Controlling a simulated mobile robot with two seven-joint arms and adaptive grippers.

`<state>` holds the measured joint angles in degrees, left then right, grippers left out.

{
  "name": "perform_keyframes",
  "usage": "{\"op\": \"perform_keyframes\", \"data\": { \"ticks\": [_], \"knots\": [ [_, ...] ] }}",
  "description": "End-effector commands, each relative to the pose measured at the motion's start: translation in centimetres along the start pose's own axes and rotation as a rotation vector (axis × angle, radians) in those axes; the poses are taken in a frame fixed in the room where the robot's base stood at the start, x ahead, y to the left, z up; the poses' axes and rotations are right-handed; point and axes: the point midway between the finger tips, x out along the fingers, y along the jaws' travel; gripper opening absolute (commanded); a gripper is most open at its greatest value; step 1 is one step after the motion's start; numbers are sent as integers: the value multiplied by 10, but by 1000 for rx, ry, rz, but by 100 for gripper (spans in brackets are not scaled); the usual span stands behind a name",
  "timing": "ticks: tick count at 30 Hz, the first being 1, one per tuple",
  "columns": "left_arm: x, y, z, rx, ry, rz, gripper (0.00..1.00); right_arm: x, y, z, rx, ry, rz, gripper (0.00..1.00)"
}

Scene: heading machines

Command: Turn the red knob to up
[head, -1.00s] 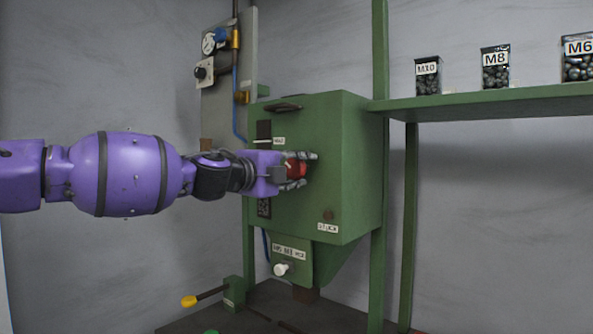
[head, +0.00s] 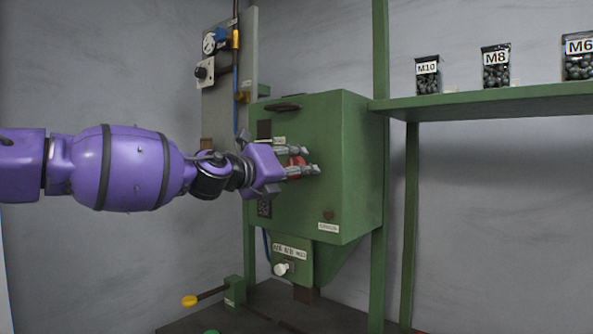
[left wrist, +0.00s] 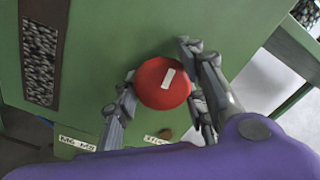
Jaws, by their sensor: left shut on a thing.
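The red knob (head: 296,161) is on the front of the green machine box (head: 345,150), mostly hidden behind my fingers in the head view. In the left wrist view the round red knob (left wrist: 155,92) shows a short white mark slanting towards its upper right edge. My left gripper (head: 308,160) is shut on the knob, with fingers on either side of it; the fingers also show in the left wrist view (left wrist: 160,78). My right gripper is not in view.
A small label and a brown button (head: 328,215) sit low on the box. Below is a white knob (head: 281,269). A lever with a yellow grip (head: 190,301) stands lower left. A green shelf (head: 480,106) with labelled bins is at right.

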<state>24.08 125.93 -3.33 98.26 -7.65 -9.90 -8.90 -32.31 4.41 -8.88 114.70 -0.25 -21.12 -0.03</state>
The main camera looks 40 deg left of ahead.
Motion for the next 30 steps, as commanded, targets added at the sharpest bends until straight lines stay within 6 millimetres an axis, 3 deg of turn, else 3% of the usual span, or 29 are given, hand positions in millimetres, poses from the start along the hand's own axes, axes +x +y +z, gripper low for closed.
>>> {"op": "perform_keyframes", "data": {
  "ticks": [1, 23, 24, 28, 30],
  "knots": [
    [0, 5, -6, 20, 13, 7, 12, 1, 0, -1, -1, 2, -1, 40],
    [0, 6, -6, 104, 13, 7, 12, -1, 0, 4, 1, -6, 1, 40],
    [0, 6, -6, 104, 13, 7, 40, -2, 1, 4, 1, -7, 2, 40],
    [0, 5, -5, 104, 12, 6, 56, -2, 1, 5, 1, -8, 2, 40],
    [0, 4, -4, 104, 10, 5, 56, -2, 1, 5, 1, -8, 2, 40]
  ]
}}
